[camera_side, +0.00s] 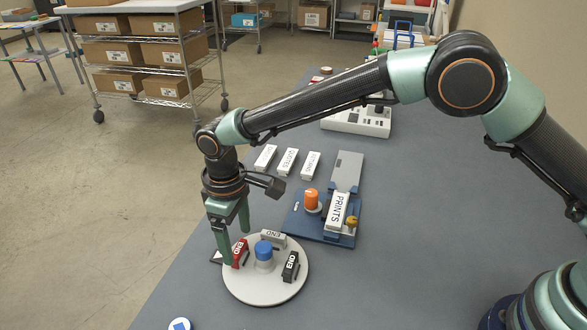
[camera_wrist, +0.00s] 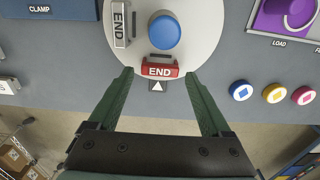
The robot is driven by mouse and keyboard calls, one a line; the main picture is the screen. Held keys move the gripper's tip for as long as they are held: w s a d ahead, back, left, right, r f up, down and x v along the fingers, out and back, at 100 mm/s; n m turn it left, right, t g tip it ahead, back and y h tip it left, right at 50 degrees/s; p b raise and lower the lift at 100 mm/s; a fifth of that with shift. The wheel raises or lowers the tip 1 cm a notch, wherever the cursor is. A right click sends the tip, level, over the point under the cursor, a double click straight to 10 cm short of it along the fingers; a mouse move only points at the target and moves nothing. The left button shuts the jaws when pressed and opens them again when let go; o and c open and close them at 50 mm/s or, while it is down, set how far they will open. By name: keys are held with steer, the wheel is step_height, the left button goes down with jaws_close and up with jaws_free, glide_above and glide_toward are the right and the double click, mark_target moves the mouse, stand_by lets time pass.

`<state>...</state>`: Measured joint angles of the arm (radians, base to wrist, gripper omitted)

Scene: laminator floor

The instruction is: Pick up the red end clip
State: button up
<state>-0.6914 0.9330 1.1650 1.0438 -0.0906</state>
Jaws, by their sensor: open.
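The red end clip (camera_side: 241,252) stands on the round light disc (camera_side: 262,292), on the side by my gripper. In the wrist view the red end clip (camera_wrist: 160,68) lies between and just beyond my fingertips, with its END label showing. My gripper (camera_side: 234,240) is open, with its green fingers pointing down at the clip. In the wrist view my gripper (camera_wrist: 158,80) has one finger on each side of the clip, with a gap to each. I cannot tell whether the fingers are level with the clip.
A blue knob (camera_side: 263,251) stands at the disc's middle. A grey clip (camera_side: 272,238) and a black clip (camera_side: 290,266) share the disc. A blue fixture (camera_side: 296,224) with an orange knob stands behind. Round buttons (camera_wrist: 273,92) lie right in the wrist view.

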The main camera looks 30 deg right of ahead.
mark_target(239, 248)
steer(key=shift+f, duration=0.85)
stand_by(0.4)
steer(key=c, duration=1.1)
steer(key=shift+r, duration=3.05)
